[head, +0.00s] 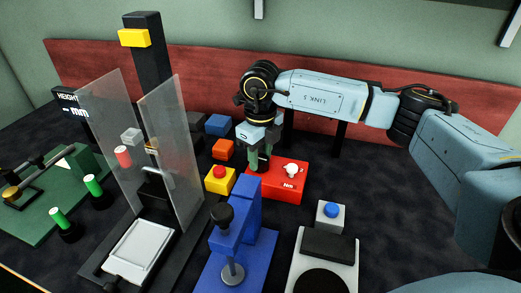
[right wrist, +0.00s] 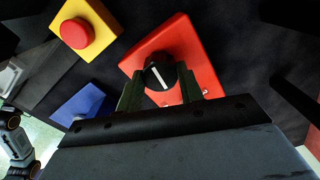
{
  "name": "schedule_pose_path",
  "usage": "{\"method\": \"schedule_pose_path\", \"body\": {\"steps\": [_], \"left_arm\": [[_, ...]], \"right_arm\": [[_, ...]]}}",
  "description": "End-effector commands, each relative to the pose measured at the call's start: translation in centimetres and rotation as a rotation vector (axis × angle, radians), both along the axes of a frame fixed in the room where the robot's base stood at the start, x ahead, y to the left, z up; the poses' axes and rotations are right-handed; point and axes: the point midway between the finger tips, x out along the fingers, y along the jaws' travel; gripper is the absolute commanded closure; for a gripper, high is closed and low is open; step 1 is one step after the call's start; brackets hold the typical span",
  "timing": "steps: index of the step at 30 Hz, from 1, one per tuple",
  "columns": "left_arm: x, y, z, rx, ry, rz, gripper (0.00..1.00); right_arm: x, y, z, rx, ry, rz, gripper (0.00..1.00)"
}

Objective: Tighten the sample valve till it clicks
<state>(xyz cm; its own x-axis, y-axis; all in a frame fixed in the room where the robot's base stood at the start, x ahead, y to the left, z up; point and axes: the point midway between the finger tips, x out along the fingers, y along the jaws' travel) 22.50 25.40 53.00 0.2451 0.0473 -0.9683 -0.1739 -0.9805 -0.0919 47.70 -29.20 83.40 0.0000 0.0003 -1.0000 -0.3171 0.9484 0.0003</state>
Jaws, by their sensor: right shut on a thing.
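A red box (head: 262,194) marked "Nm" stands near the middle of the head view, and it also shows in the right wrist view (right wrist: 205,72). It carries a round black valve knob (right wrist: 162,70) with a white pointer line and, in the head view, a small white knob (head: 291,169). My right gripper (head: 261,163) comes down from above onto the box. In the right wrist view its green fingers (right wrist: 160,88) stand on both sides of the black knob and are shut on it. In the head view the fingers mostly hide the black knob. My left gripper is not in view.
A yellow box with a red button (head: 219,173) stands left of the red box. A blue clamp stand (head: 235,240) and a white scale-like device (head: 343,268) are in front. Clear panels (head: 170,150) rise at left. Orange and blue blocks (head: 216,125) lie behind.

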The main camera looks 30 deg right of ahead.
Motion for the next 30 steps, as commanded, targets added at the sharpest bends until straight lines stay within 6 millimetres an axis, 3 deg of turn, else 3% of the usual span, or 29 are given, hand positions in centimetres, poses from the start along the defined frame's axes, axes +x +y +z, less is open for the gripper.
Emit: {"method": "schedule_pose_path", "body": {"steps": [13, 14, 18, 30], "left_arm": [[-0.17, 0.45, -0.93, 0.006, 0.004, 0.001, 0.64], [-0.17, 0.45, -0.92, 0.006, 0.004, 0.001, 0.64], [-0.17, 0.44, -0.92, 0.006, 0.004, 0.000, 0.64], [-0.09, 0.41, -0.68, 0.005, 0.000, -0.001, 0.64]], "right_arm": [[0.03, -0.01, 0.04, 0.000, -0.001, -0.055, 0.86], [0.03, -0.01, 0.05, 0.000, -0.001, -0.055, 0.61], [0.03, -0.01, 0.04, 0.000, -0.001, -0.054, 0.42], [0.04, -0.01, 0.88, 0.000, -0.001, -0.054, 0.41]]}}
